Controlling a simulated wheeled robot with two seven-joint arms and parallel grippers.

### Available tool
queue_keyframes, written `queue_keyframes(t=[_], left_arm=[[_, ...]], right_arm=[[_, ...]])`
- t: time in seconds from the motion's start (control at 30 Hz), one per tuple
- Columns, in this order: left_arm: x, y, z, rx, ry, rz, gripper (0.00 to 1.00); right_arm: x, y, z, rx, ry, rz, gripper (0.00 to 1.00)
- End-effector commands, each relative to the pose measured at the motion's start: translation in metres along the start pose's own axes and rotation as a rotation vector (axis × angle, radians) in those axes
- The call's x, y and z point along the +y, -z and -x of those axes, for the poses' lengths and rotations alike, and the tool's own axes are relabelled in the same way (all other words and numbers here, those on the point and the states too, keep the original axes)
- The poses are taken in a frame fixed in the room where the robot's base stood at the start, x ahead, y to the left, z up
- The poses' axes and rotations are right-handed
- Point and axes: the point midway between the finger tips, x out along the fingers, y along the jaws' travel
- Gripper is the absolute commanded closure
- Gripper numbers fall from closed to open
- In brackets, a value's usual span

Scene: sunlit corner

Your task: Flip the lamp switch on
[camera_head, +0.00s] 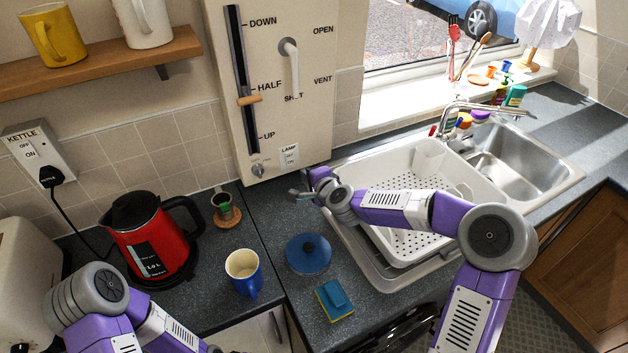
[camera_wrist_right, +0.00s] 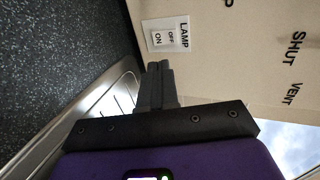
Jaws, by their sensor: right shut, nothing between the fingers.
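The lamp switch (camera_head: 290,157) is a small white plate marked LAMP, with OFF above ON, low on the cream wall panel (camera_head: 312,120). It also shows in the right wrist view (camera_wrist_right: 167,39), turned sideways; I cannot tell which way its rocker is set. My right gripper (camera_head: 293,194) is shut and empty, below the switch and apart from it in the head view. In the right wrist view its closed fingers (camera_wrist_right: 158,66) point toward the switch plate, with a gap between. My left arm enters at the lower left; its gripper is out of view.
A dial (camera_head: 257,170) sits left of the switch, and a slider (camera_head: 248,99) and hook-like handle (camera_head: 289,60) are higher up. A white dish rack (camera_head: 480,190) stands beneath my right arm.

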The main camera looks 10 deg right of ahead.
Motion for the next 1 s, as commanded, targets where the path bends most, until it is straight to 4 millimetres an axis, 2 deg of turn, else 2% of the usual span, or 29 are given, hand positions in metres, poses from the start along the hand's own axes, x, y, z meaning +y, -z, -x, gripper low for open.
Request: queue_keyframes(t=[0.1, 0.3, 0.77, 0.87, 1.0], left_arm=[[0.000, 0.000, -0.001, 0.000, 0.000, 0.000, 0.57], [-0.001, 0.000, -0.002, -0.001, 0.000, 0.000, 0.57], [-0.001, 0.000, -0.002, -0.001, 0.000, 0.000, 0.57], [0.000, 0.000, -0.001, -0.001, 0.000, 0.000, 0.57], [0.001, 0.000, 0.001, -0.001, 0.000, 0.000, 0.57]], right_arm=[[-0.001, 0.001, 0.018, 0.002, 0.000, 0.002, 1.00], [-0.001, 0.000, 0.032, 0.001, 0.000, 0.001, 1.00], [-0.001, 0.000, 0.033, 0.000, -0.001, -0.015, 1.00], [-0.001, -0.001, 0.033, -0.001, -0.003, -0.072, 1.00], [0.001, -0.001, 0.033, 0.000, -0.008, -0.241, 1.00]])
